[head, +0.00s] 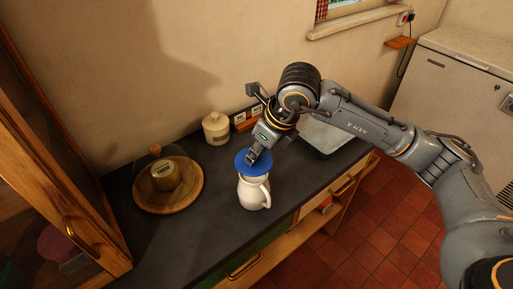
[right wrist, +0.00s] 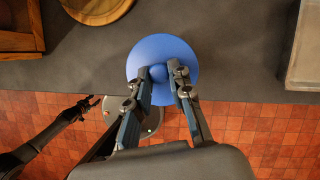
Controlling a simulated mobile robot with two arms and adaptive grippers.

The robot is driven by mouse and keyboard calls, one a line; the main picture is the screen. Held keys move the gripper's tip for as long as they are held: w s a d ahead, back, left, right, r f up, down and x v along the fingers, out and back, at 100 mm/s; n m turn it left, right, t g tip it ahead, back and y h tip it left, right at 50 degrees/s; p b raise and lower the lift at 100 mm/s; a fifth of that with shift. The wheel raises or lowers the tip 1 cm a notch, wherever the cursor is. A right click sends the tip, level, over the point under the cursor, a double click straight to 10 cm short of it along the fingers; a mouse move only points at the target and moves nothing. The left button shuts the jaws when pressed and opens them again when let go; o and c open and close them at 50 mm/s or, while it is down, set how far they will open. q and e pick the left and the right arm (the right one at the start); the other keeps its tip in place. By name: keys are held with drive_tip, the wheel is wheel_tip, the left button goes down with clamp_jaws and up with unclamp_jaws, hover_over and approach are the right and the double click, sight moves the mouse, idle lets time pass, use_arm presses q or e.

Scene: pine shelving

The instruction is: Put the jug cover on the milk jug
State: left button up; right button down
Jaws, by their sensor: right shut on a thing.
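The jug cover is a blue disc (head: 243,165) at the mouth of the white milk jug (head: 254,193) on the dark counter. My right gripper (head: 254,157) is shut on the cover's raised middle from above. In the right wrist view the cover (right wrist: 146,55) lies below the two fingers (right wrist: 168,78) and hides the jug. I cannot tell whether the cover touches the jug's rim. The jug stands upright with its handle to the right. My left gripper (right wrist: 94,101) shows small at the left of the right wrist view; its fingers are too small to judge.
A round wooden board (head: 145,204) with a domed glass cover stands to the left. A cream canister (head: 216,129) stands behind the jug. A grey tray (head: 325,139) lies to the right. A wooden cabinet (head: 105,245) borders the counter's left. Counter around the jug's front is clear.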

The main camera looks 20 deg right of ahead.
sight(257, 161)
wheel_tip(257, 161, down, 2)
drive_tip(key=shift+f+b, duration=0.1)
drive_tip(key=shift+b, duration=0.3)
drive_tip(key=shift+f+b, duration=0.7)
drive_tip(key=shift+b, duration=0.2)
drive_tip(key=c, duration=0.6)
unclamp_jaws()
drive_tip(key=shift+c, duration=0.2)
drive_tip(key=shift+r, duration=0.1)
drive_tip(key=shift+r+p, duration=1.75)
drive_tip(key=shift+r, duration=1.7)
